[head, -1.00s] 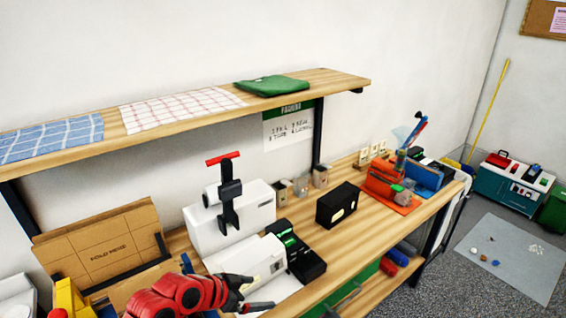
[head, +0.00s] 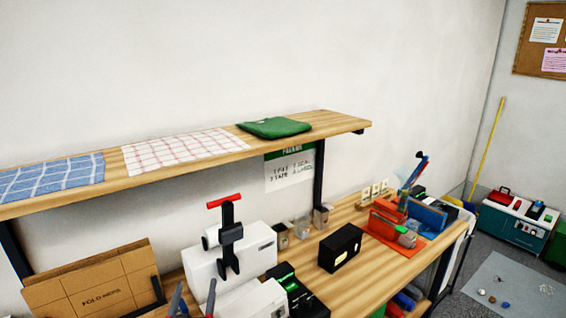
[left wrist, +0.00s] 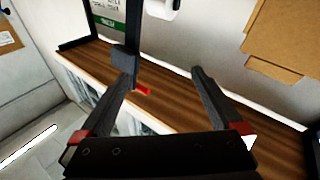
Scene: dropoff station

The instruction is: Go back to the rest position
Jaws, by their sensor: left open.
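My left gripper (head: 194,300) shows only as two dark fingertips at the bottom edge of the head view. The rest of that arm is below the picture. In the left wrist view my left gripper (left wrist: 165,82) has its fingers wide apart, with nothing held between them. A black clamp-like device with a red handle (head: 229,240) stands beyond the fingertips in the head view, in front of a white box. My right gripper is not in view.
The wooden bench (head: 345,288) carries white machines (head: 240,263), a black box (head: 340,248) and an orange holder (head: 385,236). Folded cardboard (head: 95,285) stands at left. A wooden shelf (head: 335,121) with cloths runs above. Open floor with a grey mat (head: 520,283) lies right.

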